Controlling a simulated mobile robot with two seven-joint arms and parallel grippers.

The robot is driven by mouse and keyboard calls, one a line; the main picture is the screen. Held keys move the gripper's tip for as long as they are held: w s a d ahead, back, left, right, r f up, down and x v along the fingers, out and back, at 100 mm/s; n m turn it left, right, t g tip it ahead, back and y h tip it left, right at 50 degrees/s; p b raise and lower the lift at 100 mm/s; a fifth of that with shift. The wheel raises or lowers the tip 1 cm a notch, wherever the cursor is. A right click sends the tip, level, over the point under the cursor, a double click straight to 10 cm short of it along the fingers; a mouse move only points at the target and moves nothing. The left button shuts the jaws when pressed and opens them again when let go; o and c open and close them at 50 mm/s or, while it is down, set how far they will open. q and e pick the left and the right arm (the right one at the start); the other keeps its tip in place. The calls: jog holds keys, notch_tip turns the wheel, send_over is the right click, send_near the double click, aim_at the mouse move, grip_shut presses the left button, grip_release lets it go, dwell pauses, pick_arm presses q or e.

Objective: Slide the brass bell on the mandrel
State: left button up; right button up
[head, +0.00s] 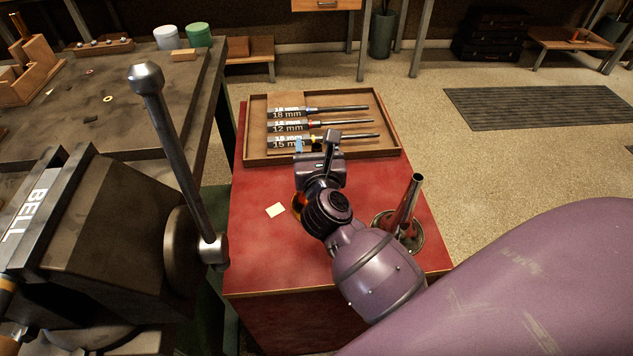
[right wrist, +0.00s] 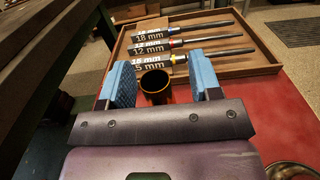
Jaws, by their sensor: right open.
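A flared metal bell (head: 404,215) stands on its wide end on the red cabinet top, narrow end up, partly hidden behind my right arm. Three mandrels, labelled 18 mm (head: 340,108), 12 mm (head: 345,122) and 15 mm (head: 358,137), lie in a wooden tray (head: 390,152). The tray also shows in the right wrist view (right wrist: 255,71). My right gripper (head: 316,148) is open and empty near the tray's front edge. In the right wrist view, a dark round cup with an amber rim (right wrist: 155,86) shows between its blue pads, apart from them.
A large vise marked BELL (head: 75,230) with a long upright handle (head: 170,150) stands on the left bench.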

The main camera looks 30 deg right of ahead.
jog(key=shift+c, duration=0.5)
grip_shut()
